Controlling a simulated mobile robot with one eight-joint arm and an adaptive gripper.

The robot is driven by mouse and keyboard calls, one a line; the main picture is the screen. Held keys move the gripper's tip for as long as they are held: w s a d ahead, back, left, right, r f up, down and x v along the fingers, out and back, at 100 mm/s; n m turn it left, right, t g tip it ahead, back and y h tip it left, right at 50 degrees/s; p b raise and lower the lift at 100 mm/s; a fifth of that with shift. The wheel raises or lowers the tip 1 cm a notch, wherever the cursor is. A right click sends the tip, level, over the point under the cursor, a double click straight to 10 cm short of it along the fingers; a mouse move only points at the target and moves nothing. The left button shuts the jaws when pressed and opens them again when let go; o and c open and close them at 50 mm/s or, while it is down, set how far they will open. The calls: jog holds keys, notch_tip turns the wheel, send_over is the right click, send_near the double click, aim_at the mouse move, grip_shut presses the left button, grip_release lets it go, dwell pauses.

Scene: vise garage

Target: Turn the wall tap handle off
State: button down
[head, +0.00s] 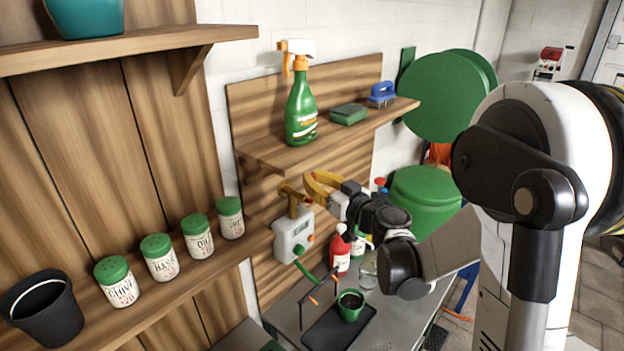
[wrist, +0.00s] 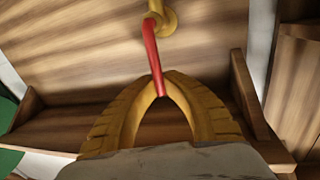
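The wall tap (head: 293,196) is brass and sits on the wooden back panel below the shelf, above a white box. In the wrist view its brass body (wrist: 164,16) is at the top. The red tap handle (wrist: 151,48) slants down from it, and its end lies between my fingertips. My gripper (head: 308,180) has yellow fingers and is beside the tap. In the wrist view my gripper (wrist: 161,80) has its fingertips drawn close on both sides of the handle, which looks pinched. The handle is hard to make out in the head view.
A shelf (head: 270,152) above the tap holds a green spray bottle (head: 301,108), a sponge (head: 348,114) and a blue brush (head: 382,94). The white control box (head: 292,236) is right below. A black tray (head: 322,333) with a green pot (head: 350,305) is lower down.

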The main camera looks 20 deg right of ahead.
jog(key=w+d+f+m+g+y+b, duration=0.1)
jog(key=w+d+f+m+b, duration=0.1)
jog(key=m, duration=0.5)
jog(key=w+d+f+m+g+y+b, duration=0.1)
jog(key=d+f+m+b, duration=0.3)
jog(key=m, duration=0.4)
jog(key=shift+w+f+g+b, duration=0.5)
jog(key=shift+f+g+b, duration=0.25)
jog(key=shift+g+b, duration=0.05)
jog(key=c, duration=1.5)
grip_release()
jog(key=shift+s, duration=0.1)
jog(key=v, duration=1.2)
